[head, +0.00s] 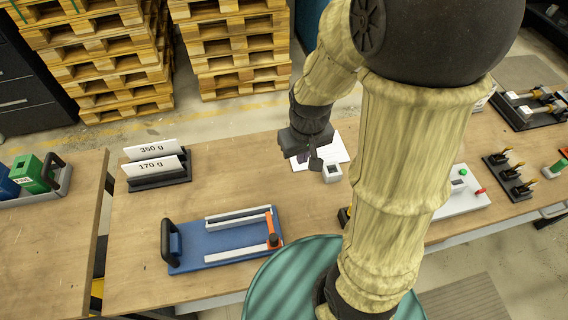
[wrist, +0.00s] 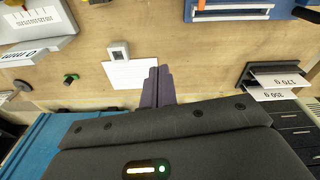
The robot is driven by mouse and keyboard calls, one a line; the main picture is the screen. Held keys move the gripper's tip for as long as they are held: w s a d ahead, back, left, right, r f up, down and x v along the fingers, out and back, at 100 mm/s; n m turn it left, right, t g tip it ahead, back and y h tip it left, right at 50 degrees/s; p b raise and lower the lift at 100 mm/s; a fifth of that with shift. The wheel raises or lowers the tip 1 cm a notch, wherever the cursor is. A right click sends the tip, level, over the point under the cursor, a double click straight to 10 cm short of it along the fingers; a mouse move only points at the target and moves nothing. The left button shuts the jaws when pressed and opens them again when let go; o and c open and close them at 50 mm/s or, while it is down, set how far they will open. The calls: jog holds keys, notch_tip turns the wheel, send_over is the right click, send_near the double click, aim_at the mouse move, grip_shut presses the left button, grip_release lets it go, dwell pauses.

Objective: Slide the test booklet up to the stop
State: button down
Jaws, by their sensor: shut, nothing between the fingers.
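A white sheet, which may be the test booklet (head: 336,148), lies flat on the wooden table, partly hidden by my gripper in the head view. It also shows in the wrist view (wrist: 132,75), with faint print. A small white block with a dark square face (head: 332,173) stands at its near edge; the wrist view shows it too (wrist: 118,50). I cannot tell whether this block is the stop. My gripper (head: 304,157) is over the sheet's left part. In the wrist view its purple fingers (wrist: 158,72) are together and empty, beside the sheet; contact with it is unclear.
A blue board (head: 215,248) with pale rails and an orange lever (head: 270,228) lies front left. A card holder (head: 160,182) with "350 g" and "170 g" cards stands at left. A white panel with coloured knobs (head: 460,200) lies right.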

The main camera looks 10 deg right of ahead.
aim_at(292, 166)
jog(key=w+a+f+n+h+b, duration=0.1)
jog(key=w+a+f+n+h, duration=0.2)
jog(key=w+f+n, duration=0.2)
jog(key=w+a+f+n+g+h+b, duration=0.1)
jog(key=w+a+f+n+h+b, duration=0.1)
jog(key=f, duration=0.6)
jog(key=w+a+f+n+h+b, duration=0.2)
jog(key=w+a+f+n+h, duration=0.2)
jog(key=w+n, duration=0.5)
jog(key=shift+w+a+f, duration=0.2)
jog(key=shift+a+f, duration=0.95)
jog(key=shift+f, duration=0.15)
jog(key=p+x, duration=0.1)
jog(key=x, duration=0.7)
jog(key=shift+s+d+p, duration=0.15)
jog(key=shift+s+p, duration=0.1)
jog(key=shift+p, duration=0.15)
jog(key=d, duration=0.1)
jog(key=d+p, duration=0.1)
jog(key=d, duration=0.1)
jog(key=shift+d+f, duration=0.2)
jog(key=shift+d, duration=0.1)
jog(key=shift+w+d+f, duration=0.1)
jog(key=shift+d, duration=0.3)
